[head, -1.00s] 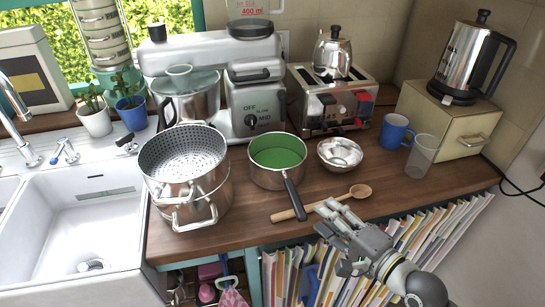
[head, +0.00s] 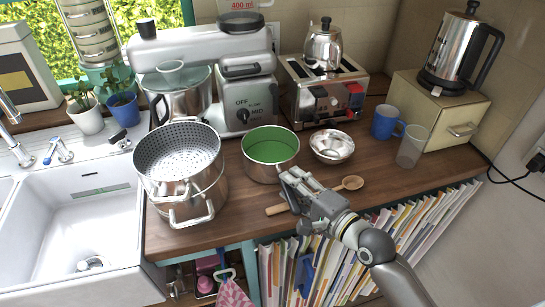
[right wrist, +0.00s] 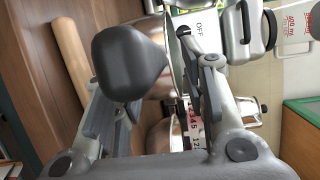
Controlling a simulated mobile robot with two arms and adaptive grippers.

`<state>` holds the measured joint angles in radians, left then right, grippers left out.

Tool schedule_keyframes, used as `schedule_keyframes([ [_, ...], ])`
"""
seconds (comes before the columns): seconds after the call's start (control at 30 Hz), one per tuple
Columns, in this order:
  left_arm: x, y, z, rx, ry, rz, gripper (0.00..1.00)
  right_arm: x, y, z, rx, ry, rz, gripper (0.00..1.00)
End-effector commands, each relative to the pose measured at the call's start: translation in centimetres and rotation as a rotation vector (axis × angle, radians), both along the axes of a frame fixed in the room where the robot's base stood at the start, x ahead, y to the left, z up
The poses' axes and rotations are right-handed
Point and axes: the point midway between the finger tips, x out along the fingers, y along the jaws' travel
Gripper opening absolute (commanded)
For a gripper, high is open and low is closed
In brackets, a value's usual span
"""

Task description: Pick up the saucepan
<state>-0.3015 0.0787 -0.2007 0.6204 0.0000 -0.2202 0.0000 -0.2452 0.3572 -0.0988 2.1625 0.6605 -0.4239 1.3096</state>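The saucepan (head: 262,163) is a steel pan with a green inside, standing on the wooden counter right of the steamer pot. Its black handle points toward the front and is mostly hidden behind my right gripper (head: 290,182) in the head view. In the right wrist view the dark handle end (right wrist: 128,64) is large and close, between the two open fingers of my right gripper (right wrist: 160,90). Some of the pan's steel wall (right wrist: 158,40) shows behind it. I cannot tell whether a finger touches the handle. My left gripper is not in view.
A wooden spoon (head: 352,183) lies under and beside my right gripper. A steamer pot (head: 180,190) stands left of the saucepan, a steel bowl (head: 332,146) right of it. A stand mixer (head: 235,100) and toaster (head: 325,95) stand behind. Files (head: 300,265) fill the shelf below.

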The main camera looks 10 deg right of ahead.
Motion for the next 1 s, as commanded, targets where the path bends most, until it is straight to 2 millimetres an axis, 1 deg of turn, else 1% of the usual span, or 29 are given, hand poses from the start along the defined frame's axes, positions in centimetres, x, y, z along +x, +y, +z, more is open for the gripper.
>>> schedule_keyframes([
  [0.03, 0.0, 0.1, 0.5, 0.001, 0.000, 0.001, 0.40, 0.7, 0.3, 0.2, 0.000, 0.000, 0.000, 0.39],
  [0.2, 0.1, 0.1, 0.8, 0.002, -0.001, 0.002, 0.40, 2.2, 1.0, -0.2, 0.000, 0.000, 0.000, 0.39],
  [0.5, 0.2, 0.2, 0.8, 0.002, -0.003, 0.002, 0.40, 2.5, 1.1, -0.4, -0.001, 0.000, 0.000, 0.39],
  [0.8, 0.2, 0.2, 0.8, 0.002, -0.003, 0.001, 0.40, 2.5, 1.1, -0.4, -0.001, 0.001, 0.000, 0.01],
  [1.0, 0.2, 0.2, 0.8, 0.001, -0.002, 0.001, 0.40, 2.5, 1.1, -0.4, -0.001, 0.001, 0.000, 0.00],
])
